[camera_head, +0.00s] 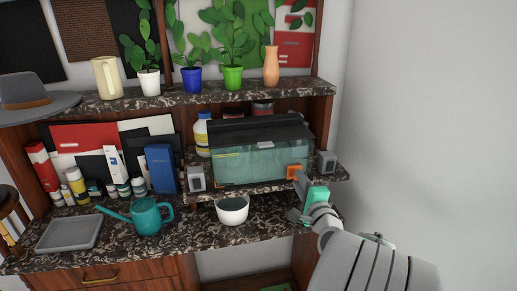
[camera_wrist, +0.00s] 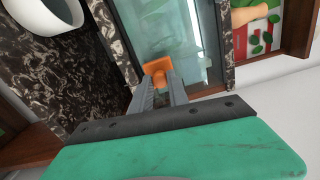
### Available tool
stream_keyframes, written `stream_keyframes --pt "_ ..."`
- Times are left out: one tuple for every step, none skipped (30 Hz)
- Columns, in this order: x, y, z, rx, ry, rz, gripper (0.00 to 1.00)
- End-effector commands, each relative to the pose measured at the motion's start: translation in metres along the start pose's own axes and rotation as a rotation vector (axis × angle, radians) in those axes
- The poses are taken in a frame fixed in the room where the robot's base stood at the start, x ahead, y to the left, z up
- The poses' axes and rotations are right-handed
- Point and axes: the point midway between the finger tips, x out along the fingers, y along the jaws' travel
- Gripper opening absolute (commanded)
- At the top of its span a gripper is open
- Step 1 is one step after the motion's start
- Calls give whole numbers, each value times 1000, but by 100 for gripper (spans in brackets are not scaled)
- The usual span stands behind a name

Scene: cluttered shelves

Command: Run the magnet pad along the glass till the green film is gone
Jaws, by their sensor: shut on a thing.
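The fish tank (camera_head: 245,163) stands on the raised middle shelf, with a black lid and a greenish tint on its front glass. A light patch or clip (camera_head: 265,145) shows near the top of the glass. The orange magnet pad (camera_head: 294,172) is at the lower right of the front glass. My gripper (camera_head: 300,177) is shut on the pad. In the wrist view the pad (camera_wrist: 158,66) sits between my fingertips (camera_wrist: 157,80), against or very close to the tank glass (camera_wrist: 165,25). I cannot tell whether it touches. The glass behind the pad is hidden.
Small grey boxes stand left (camera_head: 196,179) and right (camera_head: 326,162) of the tank. A white bowl (camera_head: 232,209), a teal watering can (camera_head: 147,216) and a grey tray (camera_head: 69,234) are on the counter below. Potted plants line the shelf above (camera_head: 190,97). Free room lies right of the shelves.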

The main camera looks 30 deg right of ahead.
Motion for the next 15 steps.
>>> stream_keyframes --pt "0 2 -6 -1 3 -2 0" --pt "0 1 -9 -1 3 -3 0" --pt "0 1 -13 -1 3 -3 0" --pt "0 0 -16 -1 3 -3 0" --pt "0 0 -19 -1 3 -2 0" --pt "0 0 -22 -1 4 -2 0" --pt "0 0 -25 -1 4 -2 0" --pt "0 -1 -28 -1 4 -2 0" --pt "0 -1 -31 0 3 -2 0" --pt "0 -2 -34 0 3 -2 0" --pt "0 -2 -37 0 4 -2 0" --pt "0 -2 -41 0 5 -1 0" --pt "0 -3 -44 -1 5 -2 0" --pt "0 -3 -46 -2 6 -2 0" --pt "-1 -4 -48 -2 7 -3 0"
